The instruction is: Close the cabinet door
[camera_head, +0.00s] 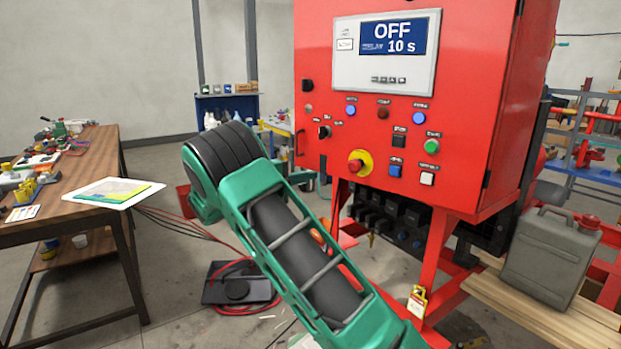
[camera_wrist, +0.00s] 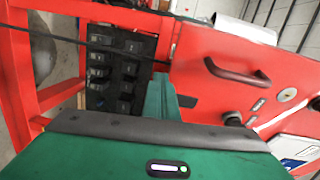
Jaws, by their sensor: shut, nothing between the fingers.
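The red cabinet (camera_head: 325,80) stands on red legs in the head view. Its door (camera_head: 460,150) forms the front face, with a display, buttons and dark hinges on the right edge. The door looks roughly flush, but its left edge does not show clearly enough to tell a small gap. A dark handle (camera_head: 299,143) sits at that left edge. In the wrist view, the handle (camera_wrist: 237,75) is on the red door (camera_wrist: 205,50). My gripper (camera_wrist: 166,82) is shut and empty, its tips left of the handle. I cannot tell if they touch the door. The head view does not show the gripper.
Dark terminal blocks (camera_wrist: 122,70) show beside the door in the wrist view. A wooden workbench (camera_head: 65,195) stands left. A grey jerrycan (camera_head: 550,262) sits on planks (camera_head: 545,320) at right. Red hoses and a black box (camera_head: 238,288) lie on the floor behind my arm.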

